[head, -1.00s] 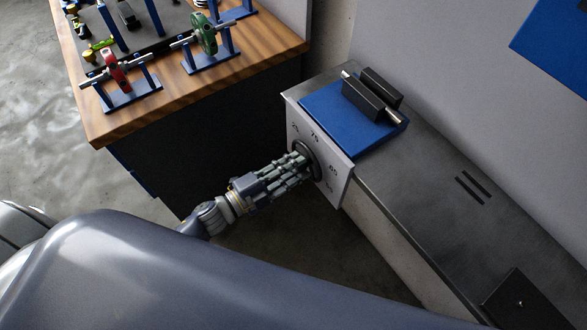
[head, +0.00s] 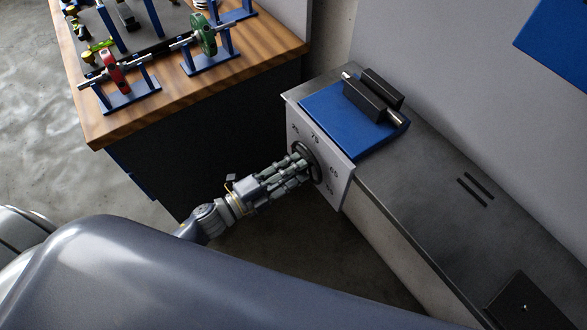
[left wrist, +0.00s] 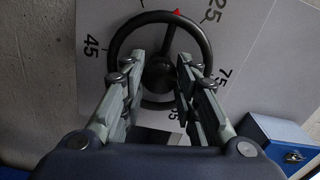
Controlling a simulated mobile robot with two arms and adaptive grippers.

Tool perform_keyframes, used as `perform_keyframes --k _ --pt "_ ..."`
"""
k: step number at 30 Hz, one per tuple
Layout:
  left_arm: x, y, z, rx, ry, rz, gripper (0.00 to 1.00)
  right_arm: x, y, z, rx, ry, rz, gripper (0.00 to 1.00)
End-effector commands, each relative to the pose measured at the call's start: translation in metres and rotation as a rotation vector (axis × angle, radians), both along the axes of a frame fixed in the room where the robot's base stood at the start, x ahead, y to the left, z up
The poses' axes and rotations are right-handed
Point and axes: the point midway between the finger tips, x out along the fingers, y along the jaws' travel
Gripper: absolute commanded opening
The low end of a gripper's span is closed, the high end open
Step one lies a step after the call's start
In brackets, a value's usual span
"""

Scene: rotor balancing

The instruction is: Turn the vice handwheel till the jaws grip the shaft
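The vice handwheel (left wrist: 201,45) is a black ring with a hub and spoke on a pale numbered plate. It also shows edge-on in the head view (head: 313,160). My left gripper (left wrist: 162,62) points at it, its two fingers spread apart on either side of the hub, inside the ring. I cannot tell whether they touch the hub or spoke. The vice has two dark jaws (head: 366,100) on a blue base (head: 335,122). A silver shaft (head: 398,120) lies between them, mostly hidden; contact is unclear. My right gripper is not in view.
The plate sits on the end of a grey bench (head: 425,185) with dark slots. A wooden table (head: 190,85) at upper left holds blue stands with a red rotor (head: 116,75) and a green rotor (head: 207,37). A blue box (left wrist: 275,135) shows at lower right in the wrist view.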

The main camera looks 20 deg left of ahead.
Motion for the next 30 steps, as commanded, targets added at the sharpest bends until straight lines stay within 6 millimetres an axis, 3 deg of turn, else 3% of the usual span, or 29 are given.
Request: perform_keyframes --k 1,3,16,30 --pt "-0.001 -0.001 0.0 -0.001 0.0 -0.001 0.4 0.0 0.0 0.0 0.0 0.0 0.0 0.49" --pt "0.0 -0.001 0.0 -0.001 0.0 -0.001 0.49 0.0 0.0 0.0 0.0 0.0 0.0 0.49" --pt "-0.008 0.006 -0.001 0.0 0.003 0.0 0.49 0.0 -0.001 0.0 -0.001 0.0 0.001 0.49" --pt "-0.079 0.06 -0.001 -0.001 0.004 -0.001 0.49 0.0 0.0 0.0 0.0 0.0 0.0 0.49"
